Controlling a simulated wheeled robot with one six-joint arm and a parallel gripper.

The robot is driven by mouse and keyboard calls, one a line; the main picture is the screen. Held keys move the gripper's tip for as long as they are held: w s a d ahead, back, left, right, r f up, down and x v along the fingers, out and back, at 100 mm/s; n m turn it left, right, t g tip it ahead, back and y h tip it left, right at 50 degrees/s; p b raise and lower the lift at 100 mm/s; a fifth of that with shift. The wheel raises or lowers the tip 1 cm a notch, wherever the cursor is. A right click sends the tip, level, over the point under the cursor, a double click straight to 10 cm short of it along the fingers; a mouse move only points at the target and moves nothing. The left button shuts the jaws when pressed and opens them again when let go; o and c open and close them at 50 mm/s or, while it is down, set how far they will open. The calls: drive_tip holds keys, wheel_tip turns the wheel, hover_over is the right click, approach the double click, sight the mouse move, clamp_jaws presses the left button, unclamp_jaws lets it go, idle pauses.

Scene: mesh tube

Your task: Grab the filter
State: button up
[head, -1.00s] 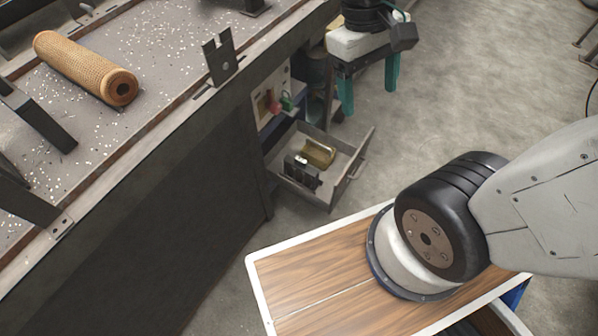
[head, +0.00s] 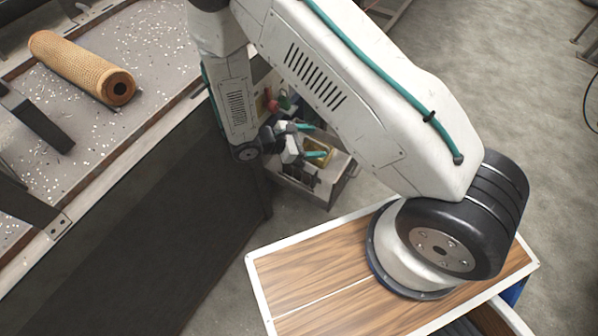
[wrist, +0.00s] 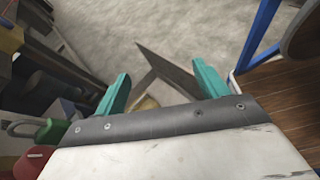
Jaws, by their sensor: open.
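The filter, an orange-tan mesh tube (head: 80,68) with a dark hole in its end, lies on its side on the workbench at the upper left of the head view. My gripper (head: 315,141) is well to the right of it, low over the open drawer beside the bench. Its teal fingers are apart with nothing held between them. In the wrist view my gripper (wrist: 161,88) also shows spread fingers. The filter does not show there.
The open drawer (head: 345,178) holds a yellowish part, partly hidden by my gripper. The workbench (head: 150,60) has a raised rim, white specks and dark brackets near the filter. A wood-topped surface (head: 310,280) is at the bottom.

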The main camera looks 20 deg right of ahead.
sight(299, 170)
drive_tip(key=w+a+f+n+t+y, duration=0.2)
drive_tip(key=w+f+n+t, duration=0.15)
drive_tip(key=f, duration=0.65)
drive_tip(key=w+a+f+n+t+y, duration=0.15)
drive_tip(key=f+n+t, duration=0.3)
drive_tip(key=f, duration=0.45)
drive_tip(key=shift+n+g, duration=0.3)
drive_tip(key=shift+n, duration=0.1)
drive_tip(key=w+d+f, duration=0.3)
drive_tip(key=w+f, duration=0.1)
drive_tip(key=w, duration=0.1)
drive_tip(key=shift+d+f, duration=0.15)
drive_tip(key=shift+d, duration=0.2)
drive_tip(key=c, duration=1.5)
